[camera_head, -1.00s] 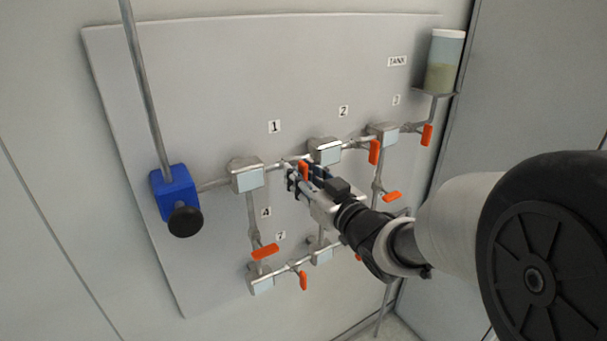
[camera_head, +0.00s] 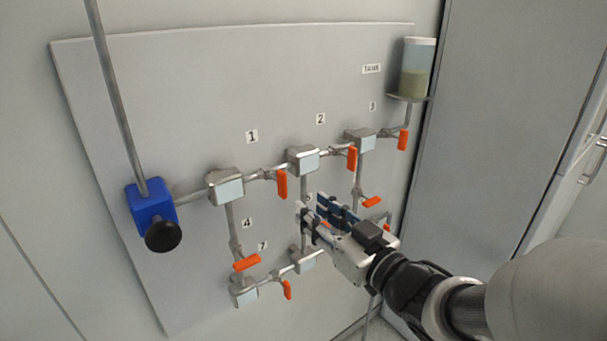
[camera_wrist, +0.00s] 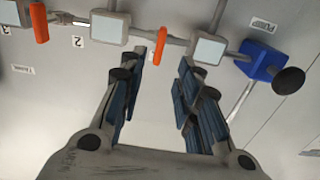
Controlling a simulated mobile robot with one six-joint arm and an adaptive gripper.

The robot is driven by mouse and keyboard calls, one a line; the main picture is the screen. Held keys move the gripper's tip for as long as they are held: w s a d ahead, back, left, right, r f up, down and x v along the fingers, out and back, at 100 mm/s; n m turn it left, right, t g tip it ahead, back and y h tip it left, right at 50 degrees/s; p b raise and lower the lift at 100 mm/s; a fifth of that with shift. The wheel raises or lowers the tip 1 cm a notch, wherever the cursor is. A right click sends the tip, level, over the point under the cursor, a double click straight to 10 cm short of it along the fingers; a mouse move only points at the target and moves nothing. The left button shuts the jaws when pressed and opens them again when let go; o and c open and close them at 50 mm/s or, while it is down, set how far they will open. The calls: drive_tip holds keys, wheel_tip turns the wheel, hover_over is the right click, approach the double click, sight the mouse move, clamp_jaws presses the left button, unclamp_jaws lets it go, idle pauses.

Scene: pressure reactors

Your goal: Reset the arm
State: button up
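My gripper (camera_head: 311,208) is in front of the valve panel (camera_head: 180,100), right of and below the orange handle (camera_head: 282,184) between labels 1 and 2. In the wrist view my gripper (camera_wrist: 163,62) has its two blue-padded fingers apart, with nothing between them. That handle also shows in the wrist view (camera_wrist: 161,40), beyond the fingertips. It points downward in the head view. My gripper hides part of the lower piping, including most of the label near it.
A blue block with a black knob (camera_head: 152,208) is at the panel's left. Several orange handles, one at upper right (camera_head: 403,139) and one at lower left (camera_head: 246,262), stick out from the pipes. A tank (camera_head: 416,68) stands on a shelf at upper right. The panel's upper part is clear.

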drive_tip(key=s+d+f+m+g+h, duration=0.25)
drive_tip(key=d+m+h, duration=0.25)
drive_tip(key=d+h, duration=0.55)
drive_tip(key=s+f+g, duration=0.3)
drive_tip(key=s+g, duration=0.1)
drive_tip(key=s, duration=0.6)
drive_tip(key=s+f+m+g, duration=0.1)
drive_tip(key=s+f+g, duration=0.2)
drive_tip(key=s, duration=0.8)
drive_tip(key=shift+s+a+m+g, duration=0.15)
drive_tip(key=shift+a+m+g, duration=0.05)
drive_tip(key=shift+m+g, duration=0.15)
drive_tip(key=shift+y, duration=0.25)
